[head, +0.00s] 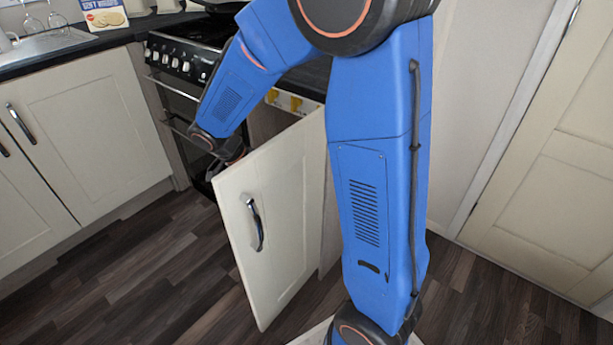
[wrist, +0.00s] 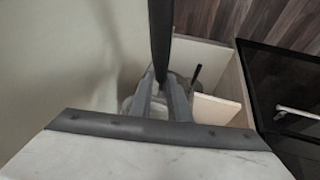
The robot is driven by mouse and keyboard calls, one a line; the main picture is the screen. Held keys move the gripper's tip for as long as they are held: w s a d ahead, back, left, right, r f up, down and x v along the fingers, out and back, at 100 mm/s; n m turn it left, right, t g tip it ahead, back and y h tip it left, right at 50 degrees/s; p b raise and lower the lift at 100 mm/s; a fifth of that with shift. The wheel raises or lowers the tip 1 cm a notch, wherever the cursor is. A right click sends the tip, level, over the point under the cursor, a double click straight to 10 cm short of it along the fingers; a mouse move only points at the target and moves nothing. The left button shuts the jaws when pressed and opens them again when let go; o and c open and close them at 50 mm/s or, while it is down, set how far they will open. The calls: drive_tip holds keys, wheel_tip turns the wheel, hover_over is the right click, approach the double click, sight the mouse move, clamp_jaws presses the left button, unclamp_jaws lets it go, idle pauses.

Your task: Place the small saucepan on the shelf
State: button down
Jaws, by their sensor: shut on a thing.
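My gripper (wrist: 160,90) shows in the wrist view with its two grey fingers close together, shut on a long dark handle (wrist: 161,40) that runs up to the top edge. I take this as the small saucepan's handle. The pan's body is mostly hidden behind the fingers; greyish rounded edges show beside them. Below is an open cupboard with a pale shelf board (wrist: 214,110). Another short black handle (wrist: 195,75) stands up near the board; what it belongs to is unclear. In the head view the open cupboard door (head: 280,225) hides my fingertips and the saucepan.
The cream door (wrist: 60,60) stands close on the left in the wrist view. A black glossy oven front (wrist: 285,85) is on the right. In the head view a cooker (head: 185,60) stands behind my arm, with a worktop (head: 60,55) at left. The wooden floor (head: 130,260) is clear.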

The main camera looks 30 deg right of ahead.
drive_tip(key=w+d, duration=0.1)
drive_tip(key=d, duration=0.3)
drive_tip(key=w+d, duration=0.2)
drive_tip(key=d, duration=0.3)
drive_tip(key=w+d, duration=0.2)
drive_tip(key=d, duration=0.2)
drive_tip(key=shift+w+d, duration=0.1)
drive_tip(key=shift+d, duration=0.3)
drive_tip(key=shift+d+f, duration=0.15)
drive_tip(key=shift+d, duration=0.1)
drive_tip(key=shift+f, duration=3.15)
drive_tip(key=shift+w+d+f, duration=0.1)
drive_tip(key=shift+d+f, duration=0.05)
drive_tip(key=shift+f, duration=0.05)
drive_tip(key=c, duration=1.7)
unclamp_jaws()
drive_tip(key=shift+o, duration=0.2)
